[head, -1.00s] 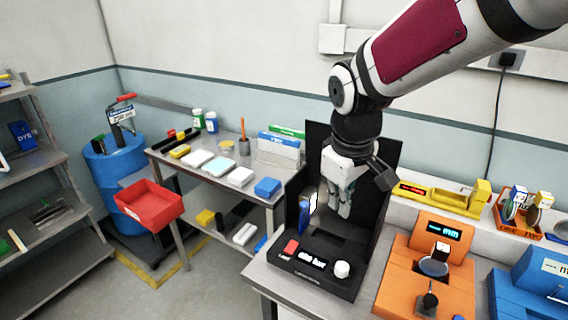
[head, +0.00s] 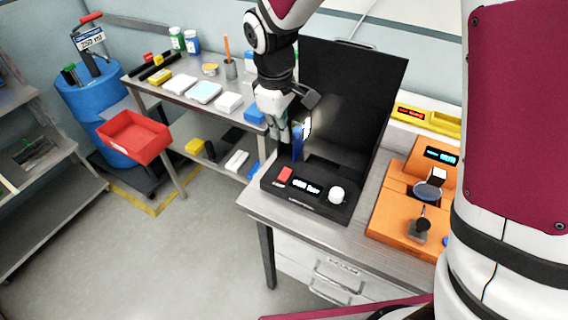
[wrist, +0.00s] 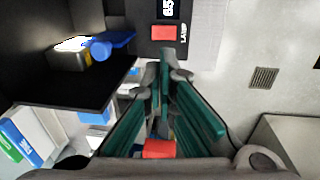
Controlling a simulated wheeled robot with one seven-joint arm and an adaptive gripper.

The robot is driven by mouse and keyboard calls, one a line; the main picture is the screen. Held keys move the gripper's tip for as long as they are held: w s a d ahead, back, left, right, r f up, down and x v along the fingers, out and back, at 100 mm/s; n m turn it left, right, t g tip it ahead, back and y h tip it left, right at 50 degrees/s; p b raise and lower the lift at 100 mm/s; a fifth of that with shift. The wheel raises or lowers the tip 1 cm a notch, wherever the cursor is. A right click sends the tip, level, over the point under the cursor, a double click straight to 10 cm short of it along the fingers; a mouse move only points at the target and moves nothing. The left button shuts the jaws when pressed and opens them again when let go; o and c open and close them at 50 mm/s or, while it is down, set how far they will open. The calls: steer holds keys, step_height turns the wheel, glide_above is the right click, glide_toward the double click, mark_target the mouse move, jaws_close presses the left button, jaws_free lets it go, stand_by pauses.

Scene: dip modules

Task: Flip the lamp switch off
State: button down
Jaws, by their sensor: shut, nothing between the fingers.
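The lamp switch (head: 284,174) is a red rocker at the front left of a black instrument box (head: 318,212). In the wrist view the red switch (wrist: 164,33) sits just beyond my fingertips, beside the word LAMP. A bright white glow (head: 307,127) shows by the blue part inside the box's black hood, and it also shows in the wrist view (wrist: 72,43). My gripper (head: 284,143) is shut and empty, at the left side of the hood, above and behind the switch. In the wrist view my gripper (wrist: 166,55) points toward the switch, apparently without touching it.
The black hood (head: 350,85) stands close to the right of my gripper. A display (head: 306,187) and white knob (head: 337,194) are right of the switch. An orange instrument (head: 400,215) stands further right. A red bin (head: 134,137) is at the left.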

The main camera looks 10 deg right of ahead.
steer(key=p, duration=0.2)
glide_toward(283, 176)
steer(key=f, duration=0.1)
steer(key=w+f, duration=0.1)
steer(key=f, duration=0.1)
steer(key=d+f, duration=0.1)
steer(key=f, duration=0.1)
steer(key=shift+w+d, duration=0.1)
steer(key=shift+w, duration=0.3)
steer(key=shift+w+f, duration=0.15)
steer(key=shift+f, duration=0.7)
steer(key=shift+f, duration=0.1)
steer(key=shift+w+d+f, duration=0.15)
steer(key=shift+w+f, duration=0.05)
steer(key=shift+f, duration=0.1)
steer(key=shift+s, duration=0.1)
steer(key=shift+s+a, duration=0.45)
steer(key=shift+s, duration=0.35)
steer(key=shift+r, duration=0.1)
